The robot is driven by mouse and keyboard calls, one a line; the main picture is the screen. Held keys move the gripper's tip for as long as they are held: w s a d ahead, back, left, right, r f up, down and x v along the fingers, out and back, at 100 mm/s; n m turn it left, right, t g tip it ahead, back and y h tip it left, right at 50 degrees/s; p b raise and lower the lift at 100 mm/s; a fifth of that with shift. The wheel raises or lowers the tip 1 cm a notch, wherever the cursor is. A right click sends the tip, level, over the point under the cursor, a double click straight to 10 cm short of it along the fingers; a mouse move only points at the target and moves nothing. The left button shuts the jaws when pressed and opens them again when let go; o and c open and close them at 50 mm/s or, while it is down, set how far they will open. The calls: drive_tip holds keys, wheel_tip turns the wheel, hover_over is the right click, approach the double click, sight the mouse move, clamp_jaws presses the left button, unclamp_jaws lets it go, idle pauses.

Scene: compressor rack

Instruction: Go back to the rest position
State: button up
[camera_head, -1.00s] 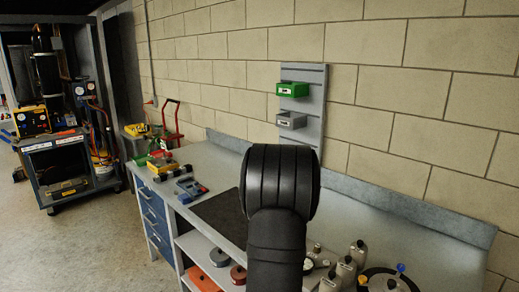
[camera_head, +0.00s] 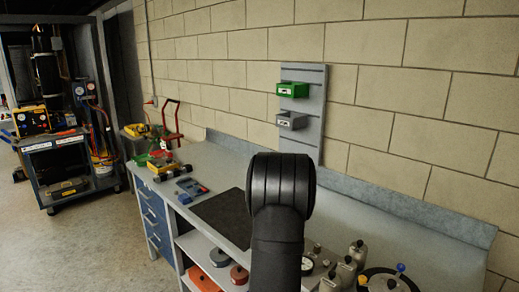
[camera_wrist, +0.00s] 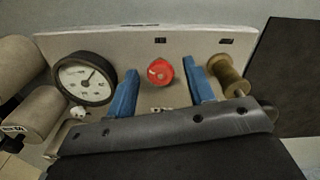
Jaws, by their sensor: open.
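My gripper (camera_wrist: 163,80) shows in the wrist view as two blue fingers, spread apart with nothing held between them. A red round knob (camera_wrist: 160,72) on a pale panel (camera_wrist: 125,45) shows in the gap between the fingers, beyond them; I cannot tell how far. In the head view my black arm stands in the middle of the picture over the bench, and the gripper is hidden behind it.
A round gauge (camera_wrist: 83,80) and a brass fitting (camera_wrist: 228,75) flank the fingers. The bench holds a dark mat (camera_head: 222,215), metal cylinders (camera_head: 346,271) and tools (camera_head: 190,188).

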drive_tip(key=n, duration=1.1)
drive_tip(key=shift+d, duration=0.1)
drive_tip(key=shift+n, duration=0.3)
drive_tip(key=o, duration=0.6)
drive_tip(key=shift+w+r, duration=0.1)
drive_tip(key=shift+r, duration=0.1)
drive_tip(key=shift+c, duration=0.2)
drive_tip(key=o, duration=0.6)
drive_tip(key=r, duration=0.1)
drive_tip(key=w+r+m, duration=0.1)
drive_tip(key=r+m, duration=0.1)
drive_tip(key=shift+w+a+r, duration=0.1)
drive_tip(key=shift+w+a, duration=0.2)
drive_tip(key=shift+a, duration=0.1)
drive_tip(key=w+a+r+m, duration=0.2)
drive_tip(key=r+m, duration=0.4)
drive_tip(key=r, duration=0.5)
drive_tip(key=w+a+r+m, duration=0.25)
drive_tip(key=r+m, duration=0.35)
drive_tip(key=r, duration=0.4)
drive_tip(key=shift+m, duration=0.3)
drive_tip(key=f, duration=0.9)
drive_tip(key=shift+s+a+f, duration=0.15)
drive_tip(key=shift+s+f, duration=0.15)
drive_tip(key=shift+s, duration=0.05)
